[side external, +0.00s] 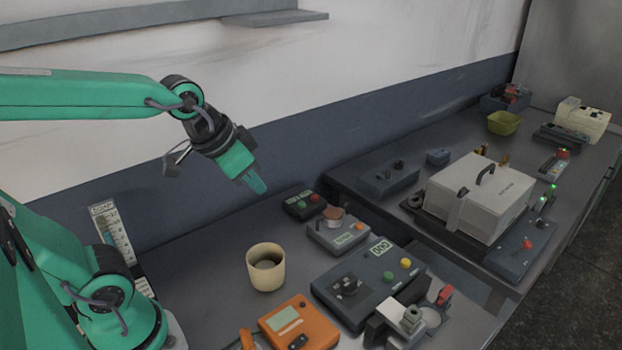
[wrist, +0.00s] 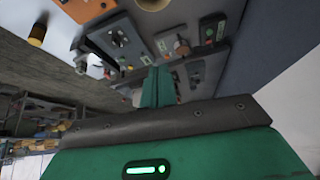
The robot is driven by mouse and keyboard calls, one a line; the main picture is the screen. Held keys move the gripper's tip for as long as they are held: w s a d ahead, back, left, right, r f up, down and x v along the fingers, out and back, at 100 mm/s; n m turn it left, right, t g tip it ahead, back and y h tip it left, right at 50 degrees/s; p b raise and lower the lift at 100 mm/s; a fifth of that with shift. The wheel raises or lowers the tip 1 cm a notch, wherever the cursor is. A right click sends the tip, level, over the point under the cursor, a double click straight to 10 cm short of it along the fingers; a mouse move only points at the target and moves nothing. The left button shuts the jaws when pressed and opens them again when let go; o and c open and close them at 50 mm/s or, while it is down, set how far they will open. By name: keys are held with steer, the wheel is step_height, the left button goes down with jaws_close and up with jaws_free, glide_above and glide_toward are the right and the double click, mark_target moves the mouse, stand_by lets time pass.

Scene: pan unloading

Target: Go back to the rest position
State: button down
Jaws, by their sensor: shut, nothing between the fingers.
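My gripper (side external: 257,184) is green with a dark wrist. It hangs in the air above the bench, pointing down and to the right, in front of the dark lower band of the wall. Its fingers are together and nothing is between them. In the wrist view the shut green fingers (wrist: 157,80) point towards the bench-top devices. No object touches the gripper. The nearest things below it are a small dark box with buttons (side external: 304,203) and a cream cup (side external: 266,267).
An orange meter (side external: 299,323), a dark control box (side external: 366,283) and a grey device (side external: 341,232) crowd the near bench. A large white case (side external: 481,197) and a green bowl (side external: 504,123) stand further right. A shelf (side external: 275,18) runs along the wall above. Air around the gripper is clear.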

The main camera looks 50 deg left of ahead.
steer(key=shift+n, duration=0.7)
steer(key=s, duration=0.5)
steer(key=shift+s+f, duration=0.25)
steer(key=shift+s, duration=0.1)
stand_by(0.9)
